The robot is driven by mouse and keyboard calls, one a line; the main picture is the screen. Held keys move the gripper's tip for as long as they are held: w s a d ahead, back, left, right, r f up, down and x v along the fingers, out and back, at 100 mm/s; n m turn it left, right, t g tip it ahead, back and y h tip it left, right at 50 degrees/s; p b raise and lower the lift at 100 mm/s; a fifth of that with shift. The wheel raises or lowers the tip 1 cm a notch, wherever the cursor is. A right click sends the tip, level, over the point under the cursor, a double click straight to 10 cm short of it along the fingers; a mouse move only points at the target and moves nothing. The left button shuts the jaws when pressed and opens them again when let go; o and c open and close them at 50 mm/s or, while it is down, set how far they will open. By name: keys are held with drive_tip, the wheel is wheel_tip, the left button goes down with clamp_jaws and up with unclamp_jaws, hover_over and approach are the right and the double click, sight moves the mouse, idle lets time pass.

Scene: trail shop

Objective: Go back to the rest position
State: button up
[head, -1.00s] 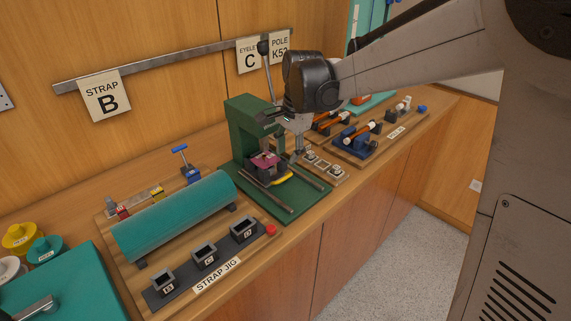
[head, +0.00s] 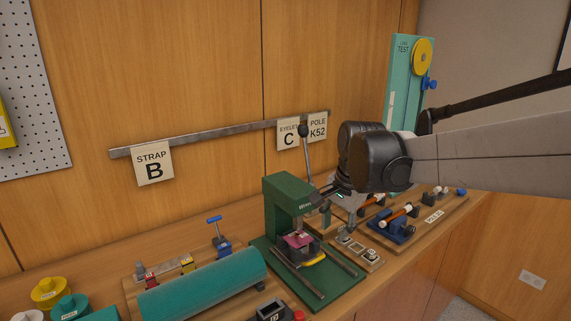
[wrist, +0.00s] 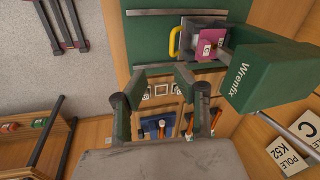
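My gripper (head: 335,192) hangs in the air beside the green press (head: 283,195) in the head view, to the right of its lever (head: 306,150). In the wrist view my gripper (wrist: 158,78) has its two fingers spread apart with nothing seen between them but the bench below, so it looks open and empty. The press also shows in the wrist view (wrist: 262,80), at the right. A magenta piece (head: 298,239) sits in the press, over a yellow handle (head: 314,260).
A teal roll (head: 205,283) lies on the strap jig to the left. A small tray (head: 358,249) and a pole board (head: 432,217) with orange-and-white poles are to the right. Cards hang on a wall rail (head: 225,138). A teal test stand (head: 408,85) rises behind my arm.

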drive_tip(key=s+d+f+n+t, duration=0.1)
drive_tip(key=s+d+n+t, duration=0.1)
drive_tip(key=s, duration=0.9)
drive_tip(key=s+d+f+n+t+h, duration=0.1)
drive_tip(key=s+d+n+t, duration=0.1)
drive_tip(key=s+d+n, duration=0.2)
drive_tip(key=s+n, duration=0.3)
drive_tip(key=s, duration=0.4)
drive_tip(key=shift+s+t, duration=0.3)
wheel_tip(320, 180, up, 16)
drive_tip(key=p, duration=1.6)
